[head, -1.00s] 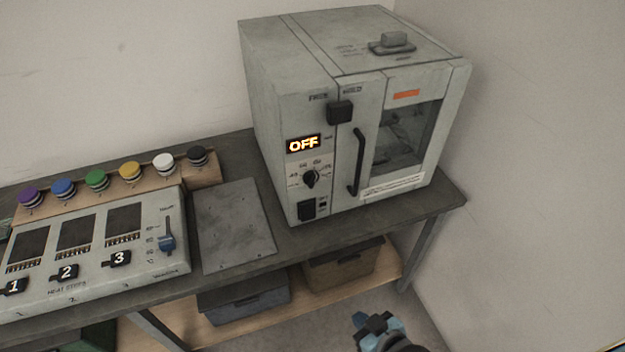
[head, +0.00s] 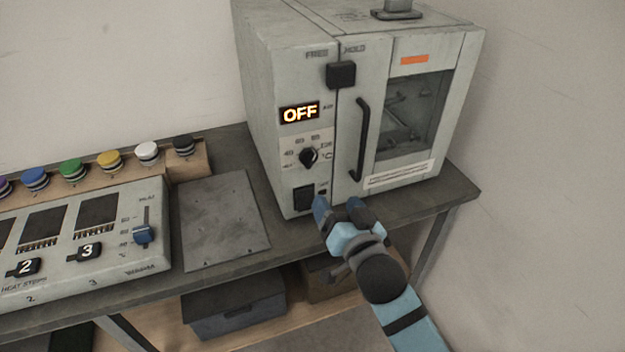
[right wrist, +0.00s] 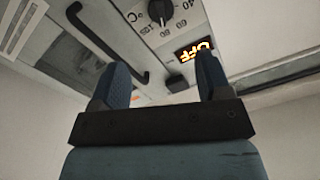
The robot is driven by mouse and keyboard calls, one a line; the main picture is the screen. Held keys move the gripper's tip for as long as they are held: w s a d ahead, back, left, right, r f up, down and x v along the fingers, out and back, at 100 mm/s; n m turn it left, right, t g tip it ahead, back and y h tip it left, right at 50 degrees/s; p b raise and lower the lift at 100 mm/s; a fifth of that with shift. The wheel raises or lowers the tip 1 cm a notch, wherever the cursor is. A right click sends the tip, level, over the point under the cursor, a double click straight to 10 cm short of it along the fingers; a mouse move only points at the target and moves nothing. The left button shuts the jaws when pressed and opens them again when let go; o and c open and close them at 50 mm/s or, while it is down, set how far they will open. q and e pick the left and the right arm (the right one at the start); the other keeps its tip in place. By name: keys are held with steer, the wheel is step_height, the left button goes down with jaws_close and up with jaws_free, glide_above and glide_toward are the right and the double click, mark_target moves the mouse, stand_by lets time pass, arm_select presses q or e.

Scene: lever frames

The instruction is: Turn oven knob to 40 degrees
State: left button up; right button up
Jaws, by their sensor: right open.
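The oven (head: 360,110) is a grey box on the bench with a display (head: 299,113) that reads OFF. Its black knob (head: 308,157) sits below the display, on a dial with printed numbers. The knob (right wrist: 160,10) also shows at the top edge of the right wrist view, beyond the fingers. My right gripper (head: 338,203) is open and empty, in front of the oven's lower front, below and slightly right of the knob and apart from it. In the right wrist view its two fingers (right wrist: 161,80) stand apart with nothing between them. My left gripper is not in view.
A vertical door handle (head: 359,140) and a black block (head: 341,75) stick out near the knob. A black switch (head: 304,197) sits below it. A flat metal plate (head: 222,222) and a heat strip panel (head: 80,235) lie to the left. Coloured buttons stand behind the panel.

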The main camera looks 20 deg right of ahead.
mark_target(312, 161)
steer(key=w, duration=0.9)
steer(key=w+p, duration=0.1)
steer(key=w, duration=0.4)
steer(key=shift+a+r, duration=0.2)
steer(key=shift+a, duration=0.05)
steer(key=shift+c, duration=0.5)
steer(key=c, duration=0.8)
